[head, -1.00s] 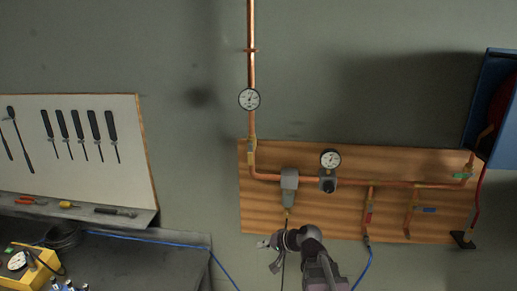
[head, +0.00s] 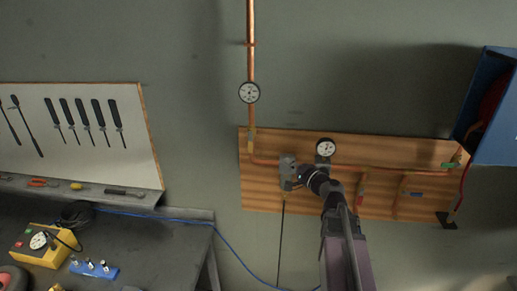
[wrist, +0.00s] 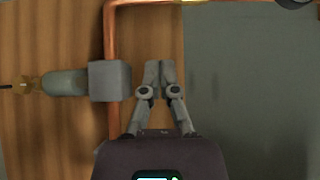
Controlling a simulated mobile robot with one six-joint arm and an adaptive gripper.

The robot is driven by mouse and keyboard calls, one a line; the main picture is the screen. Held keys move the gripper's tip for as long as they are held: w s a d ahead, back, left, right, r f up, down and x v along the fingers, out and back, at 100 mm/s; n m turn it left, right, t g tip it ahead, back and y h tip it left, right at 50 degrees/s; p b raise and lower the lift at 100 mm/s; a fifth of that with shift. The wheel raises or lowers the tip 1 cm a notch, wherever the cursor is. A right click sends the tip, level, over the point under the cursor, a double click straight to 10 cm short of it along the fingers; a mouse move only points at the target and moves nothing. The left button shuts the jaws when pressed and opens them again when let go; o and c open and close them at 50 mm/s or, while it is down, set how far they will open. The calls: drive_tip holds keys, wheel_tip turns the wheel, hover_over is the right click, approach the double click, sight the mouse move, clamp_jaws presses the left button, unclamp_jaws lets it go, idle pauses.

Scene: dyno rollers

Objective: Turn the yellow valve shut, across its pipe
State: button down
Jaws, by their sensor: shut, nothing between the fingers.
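The yellow valve (head: 251,136) sits on the vertical copper pipe at the upper left of the wooden board. Its handle looks in line with the pipe. In the wrist view, only a yellow strip (wrist: 196,2) of it shows at the top edge. My gripper (wrist: 158,66) is shut and empty, with its fingertips beside the copper pipe and short of the valve. In the head view, my gripper (head: 298,175) is in front of the board by the grey filter (head: 287,166), lower right of the valve, and its fingers are hard to make out.
The filter's grey block (wrist: 110,80) is close left of my fingers in the wrist view. A round gauge (head: 325,148) stands just above my wrist, and another gauge (head: 249,92) is above the valve. A red handle (head: 361,190) is to the right.

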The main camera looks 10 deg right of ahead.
sight(250, 142)
drive_tip(key=shift+w+a, duration=0.1)
drive_tip(key=shift+w, duration=0.1)
drive_tip(key=s+a+x, duration=0.1)
drive_tip(key=a+x, duration=0.1)
drive_tip(key=x, duration=1)
drive_tip(key=shift+a, duration=0.35)
drive_tip(key=shift+d+f, duration=0.15)
idle(0.4)
drive_tip(key=shift+b, duration=0.35)
